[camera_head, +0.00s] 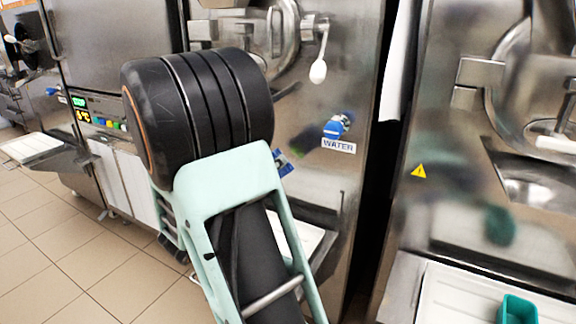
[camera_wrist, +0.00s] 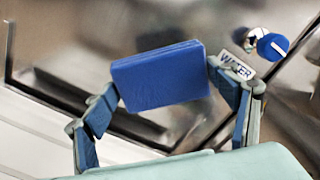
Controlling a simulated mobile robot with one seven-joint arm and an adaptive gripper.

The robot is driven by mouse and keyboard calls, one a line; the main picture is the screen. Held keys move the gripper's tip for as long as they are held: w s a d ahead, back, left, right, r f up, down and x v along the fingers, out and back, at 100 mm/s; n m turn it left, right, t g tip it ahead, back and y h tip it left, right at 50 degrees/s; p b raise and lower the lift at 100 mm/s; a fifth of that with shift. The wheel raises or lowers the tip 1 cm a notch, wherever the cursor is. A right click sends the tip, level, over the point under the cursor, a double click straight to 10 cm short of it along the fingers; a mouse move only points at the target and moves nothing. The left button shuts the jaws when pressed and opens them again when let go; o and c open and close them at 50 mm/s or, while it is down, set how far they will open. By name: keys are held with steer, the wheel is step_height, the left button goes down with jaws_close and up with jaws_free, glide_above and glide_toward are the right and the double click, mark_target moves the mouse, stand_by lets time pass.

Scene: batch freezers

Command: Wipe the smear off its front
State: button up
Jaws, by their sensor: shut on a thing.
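My gripper (camera_wrist: 162,80) is shut on a flat blue block (camera_wrist: 160,73), perhaps a sponge, with one finger at each end. In the head view my arm hides most of the gripper, and only a blue bit of it (camera_head: 282,163) shows. It is close to the steel front of the middle freezer (camera_head: 350,80), left of and below the WATER label (camera_head: 338,147). A dark greenish patch (camera_head: 312,138) shows on that front; I cannot tell whether it is a smear or a reflection. No clear smear shows in the wrist view.
A blue water tap (camera_head: 338,125) and a white-knobbed lever (camera_head: 318,70) stick out of the middle freezer. A right freezer (camera_head: 450,130) has a warning triangle and a white tray (camera_head: 460,300) holding a teal container (camera_head: 517,310). Tiled floor (camera_head: 60,260) is clear at left.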

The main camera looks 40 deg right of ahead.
mark_target(290, 147)
steer(key=shift+w+d+r, duration=0.3)
steer(key=shift+w+d, duration=0.15)
steer(key=shift+d, duration=0.6)
steer(key=shift+w+d+r, duration=0.35)
steer(key=shift+w+d, duration=0.1)
steer(key=shift+d, duration=0.6)
steer(key=shift+w+d+r, duration=0.3)
steer(key=shift+w+d, duration=0.15)
steer(key=shift+d, duration=0.6)
steer(key=shift+x, duration=1.05)
steer(key=shift+s+d, duration=0.2)
steer(key=shift+s, duration=0.4)
steer(key=shift+s+d, duration=0.2)
steer(key=shift+s, duration=0.45)
steer(key=shift+s+d, duration=0.25)
steer(key=shift+s, duration=0.35)
steer(key=shift+d, duration=0.15)
steer(key=shift+w, duration=0.1)
steer(key=shift+w+a+r, duration=0.1)
steer(key=shift+w+a, duration=0.25)
steer(key=shift+w, duration=0.55)
steer(key=shift+w+a+r, duration=0.1)
steer(key=shift+w+a, duration=0.2)
steer(key=shift+w, duration=0.65)
steer(key=shift+c, duration=0.4)
